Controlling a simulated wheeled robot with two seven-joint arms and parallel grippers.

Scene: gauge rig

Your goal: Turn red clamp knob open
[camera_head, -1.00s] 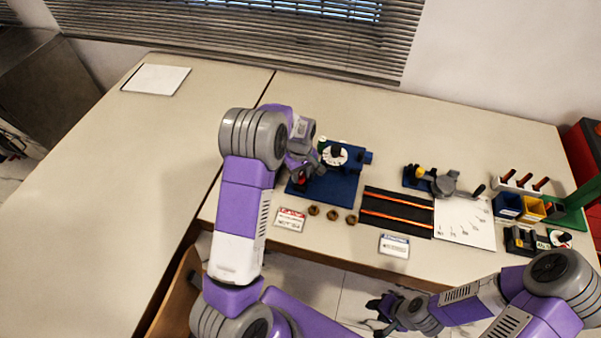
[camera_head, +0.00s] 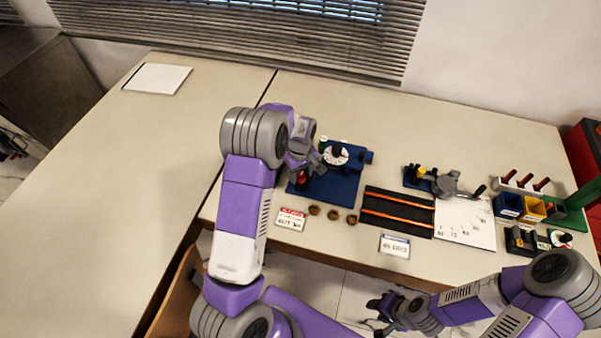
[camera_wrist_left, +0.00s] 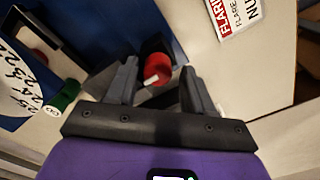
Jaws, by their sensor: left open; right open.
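The red clamp knob (camera_wrist_left: 157,70) shows in the left wrist view, a red cylinder with a white mark on its face, just beyond and between the fingertips. In the head view the red knob (camera_head: 302,178) is a small patch at the left of the blue rig base (camera_head: 335,187), partly covered by my gripper. My left gripper (camera_wrist_left: 160,80) is open, its fingers on either side of the knob; I cannot tell whether they touch it. In the head view my left gripper (camera_head: 308,163) is over the base's left side. My right gripper (camera_head: 378,312) is open, low in front of the table edge.
A white dial (camera_head: 335,155) stands on the base. Several brown nuts (camera_head: 333,215) and a red-lettered card (camera_head: 291,219) lie in front. A black mat with orange strips (camera_head: 397,211) lies to the right.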

